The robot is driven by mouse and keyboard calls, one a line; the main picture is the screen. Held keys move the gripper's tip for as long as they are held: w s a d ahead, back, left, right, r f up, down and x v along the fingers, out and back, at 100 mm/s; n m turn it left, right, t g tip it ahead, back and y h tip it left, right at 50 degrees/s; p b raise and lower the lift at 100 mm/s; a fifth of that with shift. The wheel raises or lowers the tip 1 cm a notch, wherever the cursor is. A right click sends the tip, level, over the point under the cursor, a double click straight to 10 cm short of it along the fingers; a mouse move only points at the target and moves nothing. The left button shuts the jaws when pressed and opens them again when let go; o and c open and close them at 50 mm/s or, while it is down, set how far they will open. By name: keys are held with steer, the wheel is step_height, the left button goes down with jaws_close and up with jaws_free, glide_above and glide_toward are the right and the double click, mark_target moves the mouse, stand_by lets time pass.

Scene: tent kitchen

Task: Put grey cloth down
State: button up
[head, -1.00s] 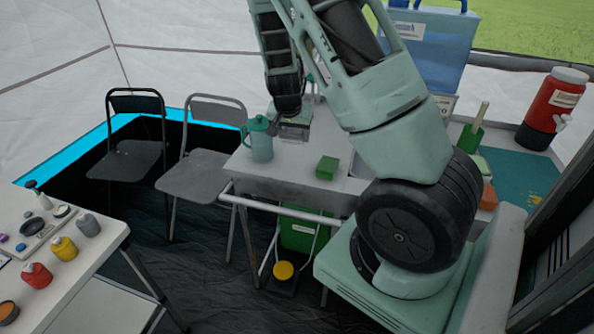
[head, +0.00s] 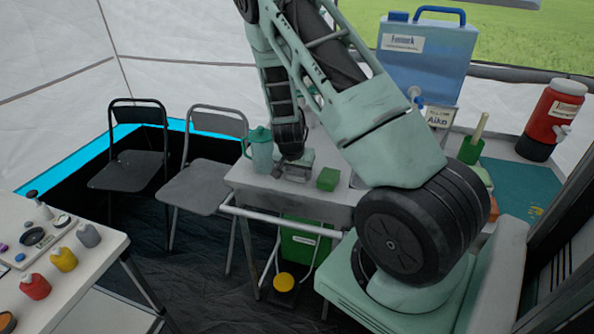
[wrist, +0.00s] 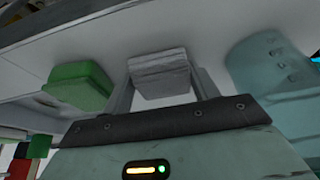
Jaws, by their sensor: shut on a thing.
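My gripper (head: 295,168) is at the left part of the white table, between a teal jug and a green block. In the wrist view its two fingers (wrist: 163,85) are shut on the grey cloth (wrist: 160,72), a small folded pad. The cloth also shows, small, below the gripper in the head view (head: 291,177). It is close to the table top; I cannot tell whether it touches it. The table top (head: 248,178) is bare just in front of the gripper.
The teal jug (head: 261,152) stands close on the left, and the green block (head: 328,179) lies close on the right. A blue water container (head: 425,60) and a red dispenser (head: 553,118) stand farther back. Two folding chairs (head: 205,180) are left of the table.

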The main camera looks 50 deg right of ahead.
steer(key=shift+f, duration=0.15)
steer(key=o, duration=1)
steer(key=shift+o, duration=0.2)
steer(key=shift+r, duration=0.2)
steer(key=v, duration=1.2)
steer(key=s+a+r+n+y, duration=0.25)
steer(key=a+n, duration=0.25)
steer(key=a, duration=0.9)
steer(key=s+a+r+n+y, duration=0.1)
steer(key=a+r+n+y, duration=0.3)
steer(key=a, duration=0.9)
steer(key=s+a+r+n+h, duration=0.1)
steer(key=s+a+r+n, duration=0.1)
steer(key=s+a+n, duration=0.4)
steer(key=s+a+r+n+g+h, duration=0.1)
steer(key=s+a+r+n, duration=0.2)
steer(key=s+a+n, duration=0.3)
steer(key=s, duration=0.5)
steer(key=shift+s+a+g+p, duration=0.2)
steer(key=shift+s+g+p, duration=0.1)
steer(key=shift+s+p, duration=0.1)
